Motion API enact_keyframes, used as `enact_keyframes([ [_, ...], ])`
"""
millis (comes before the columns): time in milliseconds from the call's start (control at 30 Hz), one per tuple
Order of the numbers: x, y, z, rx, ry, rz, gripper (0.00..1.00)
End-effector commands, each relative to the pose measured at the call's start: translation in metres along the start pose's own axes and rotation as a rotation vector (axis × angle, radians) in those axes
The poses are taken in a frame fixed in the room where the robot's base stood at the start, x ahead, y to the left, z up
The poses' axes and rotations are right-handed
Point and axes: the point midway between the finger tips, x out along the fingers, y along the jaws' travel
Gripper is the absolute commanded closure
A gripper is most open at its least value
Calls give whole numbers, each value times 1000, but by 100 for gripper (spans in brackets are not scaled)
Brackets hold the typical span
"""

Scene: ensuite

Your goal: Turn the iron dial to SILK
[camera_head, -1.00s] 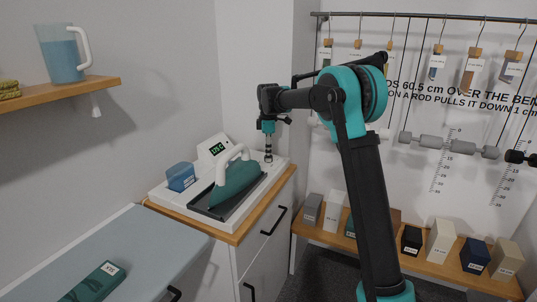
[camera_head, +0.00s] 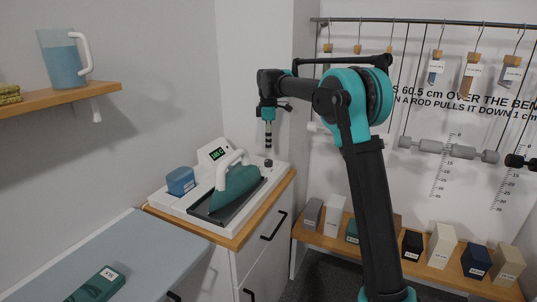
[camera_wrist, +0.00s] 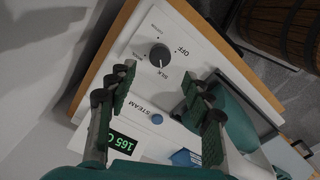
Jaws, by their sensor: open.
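The iron dial (camera_wrist: 159,55) is a dark round knob on a white panel with printed labels around it, OFF and SILK among them. A pale pointer mark on the dial seems to face the lower side in the wrist view, near SILK. In the head view the dial (camera_head: 268,162) stands at the back right corner of the iron's white base. My gripper (camera_wrist: 157,84) is open and empty, its fingers apart. In the head view my gripper (camera_head: 268,145) hangs above the dial, clear of it.
The teal iron (camera_head: 236,186) rests on the white base (camera_head: 180,203). A green display (camera_wrist: 123,142) reads about 165 C. A blue tank (camera_head: 180,181) stands on the base's left. The grey ironing board (camera_head: 140,245) lies in front. A wooden shelf with blocks is at right.

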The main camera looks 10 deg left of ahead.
Motion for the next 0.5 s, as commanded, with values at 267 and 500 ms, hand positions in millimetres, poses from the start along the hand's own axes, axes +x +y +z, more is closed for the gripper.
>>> enact_keyframes([
  [267,-41,0,0,0,0,0,49],
  [500,-50,0,0,0,0,0,49],
])
